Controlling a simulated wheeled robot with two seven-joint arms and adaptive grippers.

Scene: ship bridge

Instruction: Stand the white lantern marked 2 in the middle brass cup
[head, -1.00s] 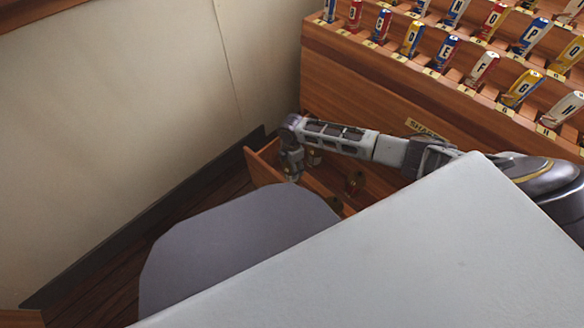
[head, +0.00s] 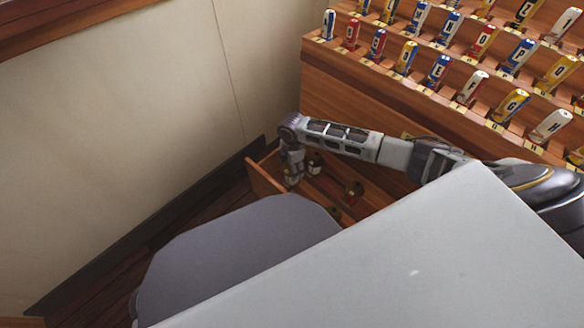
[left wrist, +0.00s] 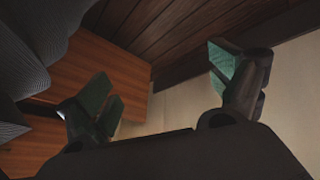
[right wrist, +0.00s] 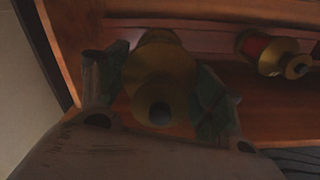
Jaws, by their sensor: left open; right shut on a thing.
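My right gripper (head: 291,174) reaches down into an open wooden drawer (head: 263,176). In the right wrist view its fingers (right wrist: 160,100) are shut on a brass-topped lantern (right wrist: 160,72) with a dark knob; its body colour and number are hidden. A second lantern (right wrist: 259,48), red and brass, lies to the right; the head view also shows it (head: 352,191). Another brass-topped piece (head: 315,161) shows beside the gripper. I cannot read any 2 or identify the middle brass cup. My left gripper (left wrist: 165,88) is open and empty in the left wrist view, beside wooden fronts.
A plain wall (head: 120,120) is close on the left, with dark plank floor (head: 95,285) below. A pale flat surface (head: 400,265) covers much of the foreground and hides part of the drawer.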

